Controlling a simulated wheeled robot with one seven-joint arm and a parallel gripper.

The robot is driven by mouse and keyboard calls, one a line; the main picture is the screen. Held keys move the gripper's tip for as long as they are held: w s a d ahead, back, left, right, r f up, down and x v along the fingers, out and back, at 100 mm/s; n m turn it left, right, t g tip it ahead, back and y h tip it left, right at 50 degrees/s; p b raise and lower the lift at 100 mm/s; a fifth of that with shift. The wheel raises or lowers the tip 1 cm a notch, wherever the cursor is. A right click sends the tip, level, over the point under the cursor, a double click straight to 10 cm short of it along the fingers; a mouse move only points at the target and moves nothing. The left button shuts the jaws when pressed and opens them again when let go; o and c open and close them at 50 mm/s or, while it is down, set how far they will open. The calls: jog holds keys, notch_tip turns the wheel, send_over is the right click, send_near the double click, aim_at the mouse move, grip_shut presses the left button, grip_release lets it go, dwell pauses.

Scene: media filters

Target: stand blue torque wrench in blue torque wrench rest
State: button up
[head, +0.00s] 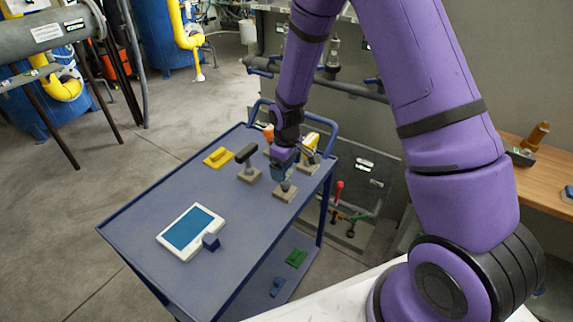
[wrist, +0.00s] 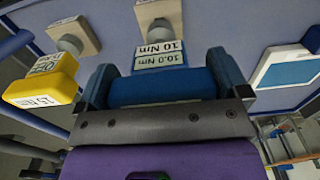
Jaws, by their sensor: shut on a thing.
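My gripper (head: 284,158) is shut on the blue torque wrench (head: 281,173) above the cart top. In the wrist view, my gripper (wrist: 162,86) has its fingers at both ends of the wrench's blue body (wrist: 150,85); a label reading 10.0 Nm faces the camera upside down. The blue torque wrench rest (head: 285,195) is a beige base with a grey round socket. It also shows in the wrist view (wrist: 148,14), right beyond the wrench, near a 10 Nm label. The wrench is over the rest; whether its lower end is inside the socket I cannot tell.
A yellow wrench (wrist: 42,82) labelled 15 Nm stands close on one side. A black-handled tool (head: 245,154) stands in another rest. A yellow piece (head: 218,158), a tablet (head: 190,231) and a blue block (head: 211,242) lie on the cart (head: 150,205). The cart's left side has free room.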

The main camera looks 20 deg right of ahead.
jog(key=shift+f, duration=1.1)
jog(key=o, duration=1.2)
jog(key=shift+r, duration=0.15)
notch_tip(320, 180, up, 11)
jog(key=s+d+r+m+t, duration=0.15)
jog(key=s+r, duration=0.35)
jog(key=r, duration=0.5)
jog(key=s+d+r+m+t, duration=0.15)
jog(key=s+r, duration=0.35)
jog(key=r, duration=0.5)
jog(key=s+d+r+m, duration=0.1)
jog(key=s+r, duration=0.2)
jog(key=s, duration=0.3)
jog(key=s+d+r+m+t, duration=0.1)
jog(key=s+r, duration=0.2)
jog(key=s, duration=0.3)
jog(key=s+d+r+m+t, duration=0.1)
jog(key=s+r+m, duration=0.1)
jog(key=s, duration=0.5)
jog(key=shift+d+r, duration=0.3)
jog(key=shift+r, duration=0.25)
